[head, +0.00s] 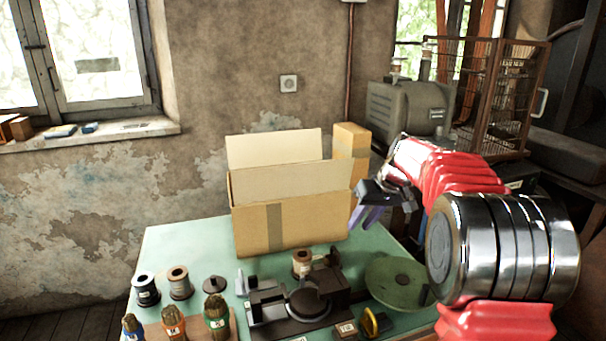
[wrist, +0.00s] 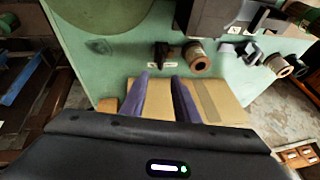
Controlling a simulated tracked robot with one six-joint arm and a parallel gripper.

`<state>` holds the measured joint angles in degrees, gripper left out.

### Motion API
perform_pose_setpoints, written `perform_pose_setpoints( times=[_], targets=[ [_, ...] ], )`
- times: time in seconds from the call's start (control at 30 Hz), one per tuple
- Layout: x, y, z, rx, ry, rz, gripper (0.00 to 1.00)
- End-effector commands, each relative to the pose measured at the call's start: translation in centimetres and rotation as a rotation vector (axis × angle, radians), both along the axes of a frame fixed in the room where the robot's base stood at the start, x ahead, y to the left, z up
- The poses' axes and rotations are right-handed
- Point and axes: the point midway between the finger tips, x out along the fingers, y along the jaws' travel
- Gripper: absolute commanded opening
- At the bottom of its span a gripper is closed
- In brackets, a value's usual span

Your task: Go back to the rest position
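My gripper (head: 368,216) is held up at the right of the cardboard box, above the back right of the green table (head: 185,240). In the wrist view its two purple fingers (wrist: 161,77) stand apart with nothing gripped between them. The dark press (head: 308,300) stands on the front of the table, well below and apart from my gripper. Its round dark part faces up. In the head view my red and silver arm covers the right side of the table.
An open cardboard box (head: 305,225) stands at the back of the table, close to my gripper. Spools (head: 179,283), brushes (head: 216,312) and a green disc (head: 396,278) lie around the press. A wire cage (head: 500,95) and a grey machine (head: 405,108) stand behind my arm.

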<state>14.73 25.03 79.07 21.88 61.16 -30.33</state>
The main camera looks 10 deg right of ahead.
Motion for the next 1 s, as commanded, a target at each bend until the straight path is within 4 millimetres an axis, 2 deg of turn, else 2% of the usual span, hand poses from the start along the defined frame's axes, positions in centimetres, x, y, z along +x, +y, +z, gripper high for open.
perform_pose_setpoints(
  times=[0.1, 0.17, 0.27, 0.43, 1.0],
  targets=[
    [0.0, -0.3, -0.4, 0.004, 0.012, -0.046, 0.28],
    [-0.8, -0.4, -1.8, 0.007, 0.045, -0.076, 0.28],
    [-2.4, -0.6, -3.6, 0.004, 0.091, -0.119, 0.28],
    [-5.8, -0.3, -4.6, -0.011, 0.140, -0.174, 0.28],
    [-19.3, 3.3, -2.8, -0.097, 0.171, -0.267, 0.28]
  ],
)
